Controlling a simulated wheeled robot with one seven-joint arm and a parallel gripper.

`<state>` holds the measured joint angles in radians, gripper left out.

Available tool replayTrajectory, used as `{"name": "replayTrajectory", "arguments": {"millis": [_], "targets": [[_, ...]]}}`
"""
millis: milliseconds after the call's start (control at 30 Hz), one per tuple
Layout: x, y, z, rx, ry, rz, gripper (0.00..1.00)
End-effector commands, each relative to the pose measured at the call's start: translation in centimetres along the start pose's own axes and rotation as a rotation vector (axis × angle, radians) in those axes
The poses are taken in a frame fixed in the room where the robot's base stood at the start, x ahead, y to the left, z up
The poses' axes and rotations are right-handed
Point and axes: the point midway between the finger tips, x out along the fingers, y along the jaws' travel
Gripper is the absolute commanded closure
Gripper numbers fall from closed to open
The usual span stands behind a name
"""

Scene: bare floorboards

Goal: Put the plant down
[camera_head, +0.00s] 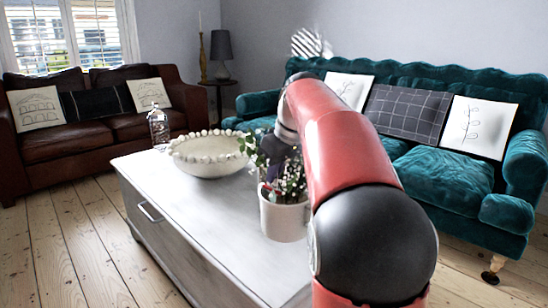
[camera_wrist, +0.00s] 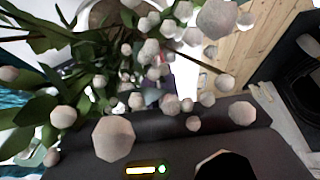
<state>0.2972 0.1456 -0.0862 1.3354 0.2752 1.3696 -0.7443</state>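The plant, with green leaves and small white round blooms, is in a whitish pot (camera_head: 284,218) near the right edge of the grey-white chest-like table (camera_head: 190,225) in the head view. The pot looks upright; whether its base touches the tabletop is unclear. My red and black arm covers part of it. My gripper (camera_head: 274,150) is at the foliage above the pot, mostly hidden behind my arm. In the wrist view, leaves and blooms (camera_wrist: 150,75) fill much of the picture in front of the dark gripper body. The fingertips are hidden, so any grasp cannot be seen.
A white bowl with a beaded rim (camera_head: 208,160) stands behind the plant, and a clear bottle (camera_head: 158,127) is beyond it. A teal sofa (camera_head: 440,178) is at the right, a brown leather sofa (camera_head: 70,143) at the left. The table's near left part is clear.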

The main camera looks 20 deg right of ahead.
Motion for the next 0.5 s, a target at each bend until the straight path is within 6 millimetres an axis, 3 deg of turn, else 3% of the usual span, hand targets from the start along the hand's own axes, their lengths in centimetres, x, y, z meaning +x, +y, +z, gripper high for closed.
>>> {"name": "replayTrajectory", "arguments": {"millis": [100,500], "targets": [[1.6,-0.1,0.7,-0.002,0.006,0.004,1.00],[4.1,0.0,1.7,-0.002,0.005,0.003,1.00]]}}
